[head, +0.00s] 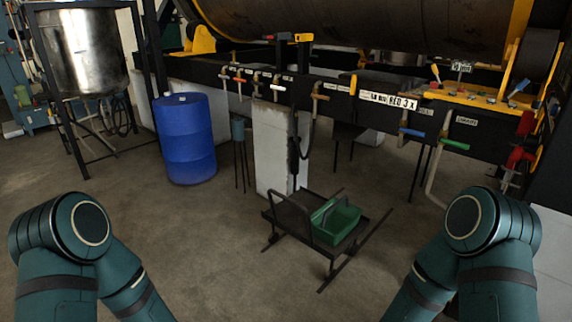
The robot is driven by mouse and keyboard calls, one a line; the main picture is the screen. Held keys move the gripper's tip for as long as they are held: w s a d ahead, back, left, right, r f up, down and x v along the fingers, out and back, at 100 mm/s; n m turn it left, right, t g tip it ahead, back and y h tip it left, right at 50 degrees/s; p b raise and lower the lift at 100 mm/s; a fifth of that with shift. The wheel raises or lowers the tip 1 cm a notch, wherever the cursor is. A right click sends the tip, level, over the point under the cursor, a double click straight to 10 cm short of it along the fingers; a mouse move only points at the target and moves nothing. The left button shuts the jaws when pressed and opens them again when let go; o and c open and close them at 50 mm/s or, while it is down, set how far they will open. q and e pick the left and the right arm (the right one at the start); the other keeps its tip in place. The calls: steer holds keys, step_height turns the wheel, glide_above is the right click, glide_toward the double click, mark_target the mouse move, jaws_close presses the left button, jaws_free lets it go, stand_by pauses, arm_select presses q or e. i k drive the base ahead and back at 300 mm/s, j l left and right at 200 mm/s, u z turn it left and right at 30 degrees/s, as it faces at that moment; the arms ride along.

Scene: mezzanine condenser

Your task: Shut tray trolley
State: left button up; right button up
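A low dark metal trolley (287,232) stands on the floor in front of the pale concrete block, in the middle of the head view. It has an upright hoop handle at its left and long rails that stick out at the lower right. A green tray (338,222) with a raised handle sits on it, towards its right side. I cannot tell how the trolley's moving part stands. My two arms come in at the lower left and lower right, well apart from the trolley. Both grippers are below the picture edge.
A blue drum (185,140) stands at the left, near a steel tank (82,50) on a black frame. A concrete block (275,150) stands behind the trolley. A dark beam with valves and colored handles runs across the back. The floor in front of the trolley is clear.

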mark_target(291, 216)
steer(key=i+l, duration=0.15)
steer(key=l, duration=0.15)
steer(key=i+l, duration=0.15)
steer(key=l, duration=0.15)
steer(key=i+u, duration=0.1)
steer(key=i, duration=0.55)
steer(key=i+l, duration=0.1)
steer(key=i, duration=0.55)
steer(key=i+u, duration=0.15)
steer(key=i, duration=0.5)
steer(key=i+l+u, duration=0.1)
steer(key=i, duration=0.55)
steer(key=l, duration=0.1)
